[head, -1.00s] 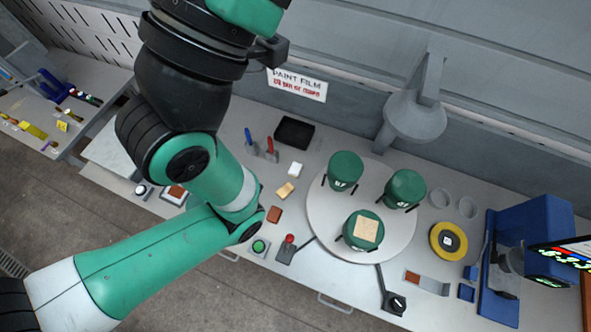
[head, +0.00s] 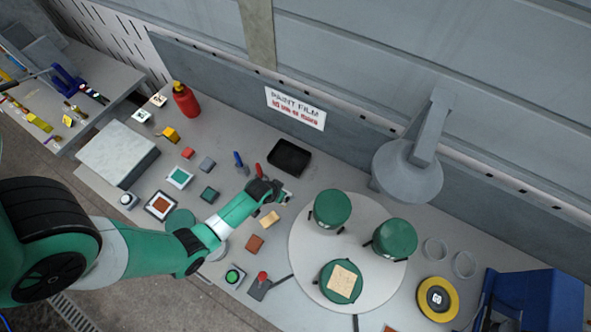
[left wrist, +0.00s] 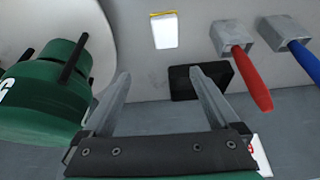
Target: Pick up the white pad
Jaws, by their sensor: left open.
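The white pad (left wrist: 165,32) lies on the bench in the left wrist view, a small white block with a thin yellow edge at its far end. My left gripper (left wrist: 159,73) is open and empty. The pad lies beyond its fingertips, lined up with the gap between them. In the head view, my left gripper (head: 281,194) is over the bench between the black tray and the tan pad. It largely hides the white pad there. My right gripper is not in view.
A turntable (head: 302,252) with several green cylinders stands close to the right of my gripper. A black tray (head: 289,157), a red-handled tool (left wrist: 251,79) and a blue-handled tool (left wrist: 304,60) lie nearby. The tan pad (head: 269,220) and brown pad (head: 254,243) lie in front.

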